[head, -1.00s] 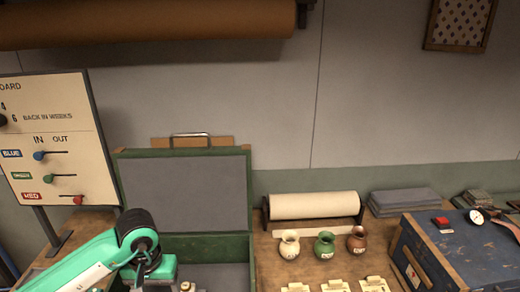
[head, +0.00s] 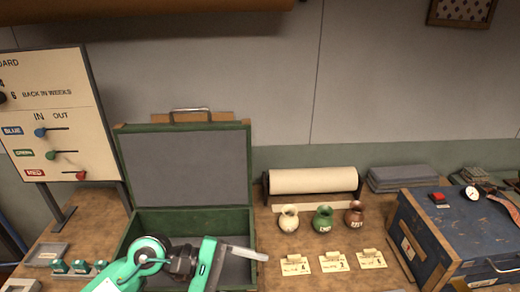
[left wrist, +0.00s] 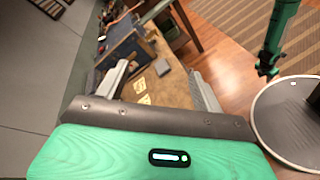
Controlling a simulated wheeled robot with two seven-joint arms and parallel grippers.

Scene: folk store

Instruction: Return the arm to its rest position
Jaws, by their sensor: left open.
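My left arm comes in at the bottom left of the head view. Its green and black wrist is in front of the open green case (head: 130,190), and the gripper (head: 243,253) points right. In the left wrist view the two grey fingers of the left gripper (left wrist: 160,88) stand wide apart with nothing between them. A green arm part with a dark end, probably my right arm, hangs at the upper right of that view.
Three small jars, cream (head: 288,218), green (head: 323,218) and brown (head: 354,214), stand behind several paper cards (head: 331,263). A paper roll (head: 312,181) lies behind them. A blue chest (head: 455,235) is at right. A slider board (head: 50,115) stands at left.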

